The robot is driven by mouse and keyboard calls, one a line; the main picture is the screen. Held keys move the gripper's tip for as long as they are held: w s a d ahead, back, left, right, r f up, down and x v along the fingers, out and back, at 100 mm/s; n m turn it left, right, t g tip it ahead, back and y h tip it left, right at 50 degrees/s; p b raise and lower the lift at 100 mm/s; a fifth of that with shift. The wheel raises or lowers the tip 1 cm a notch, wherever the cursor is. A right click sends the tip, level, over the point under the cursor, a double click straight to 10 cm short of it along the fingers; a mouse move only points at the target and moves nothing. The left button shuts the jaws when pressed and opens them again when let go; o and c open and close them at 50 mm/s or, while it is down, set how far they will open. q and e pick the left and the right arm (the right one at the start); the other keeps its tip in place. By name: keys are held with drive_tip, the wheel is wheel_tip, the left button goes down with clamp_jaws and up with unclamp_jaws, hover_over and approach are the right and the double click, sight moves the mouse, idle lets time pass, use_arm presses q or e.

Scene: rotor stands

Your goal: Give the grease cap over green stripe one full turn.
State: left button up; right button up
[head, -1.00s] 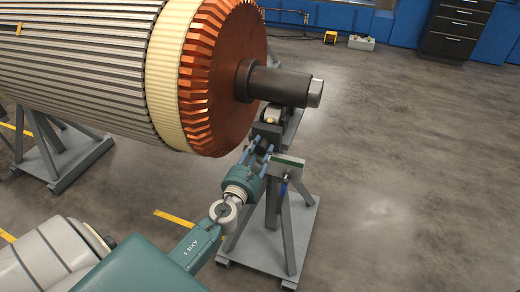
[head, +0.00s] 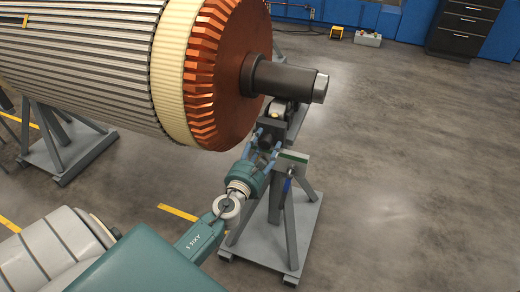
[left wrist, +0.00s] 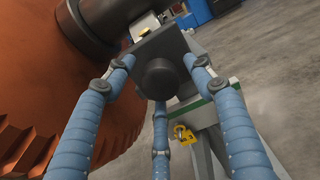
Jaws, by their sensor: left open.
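The grease cap (left wrist: 159,79) is a dark round knob on the face of a dark block at the top of the rotor stand. It also shows small in the head view (head: 266,142). A green stripe (head: 293,156) runs along the stand's crossbar, low and to the right of the cap. My left gripper (head: 263,146) is open, its blue fingers pointing at the block. In the left wrist view the three fingers (left wrist: 159,88) are spread to the left, right and below the cap, with gaps showing between them and it. My right gripper is not in view.
The big rotor with its copper end (head: 230,75) and dark shaft (head: 288,79) lies just above and left of the gripper. The grey stand (head: 268,235) spreads its base below. A yellow padlock (left wrist: 185,134) shows under the cap. The floor to the right is clear.

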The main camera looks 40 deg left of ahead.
use_arm(q)
drive_tip(key=v, duration=1.1)
drive_tip(key=shift+s+d, duration=0.2)
drive_tip(key=shift+s, duration=0.15)
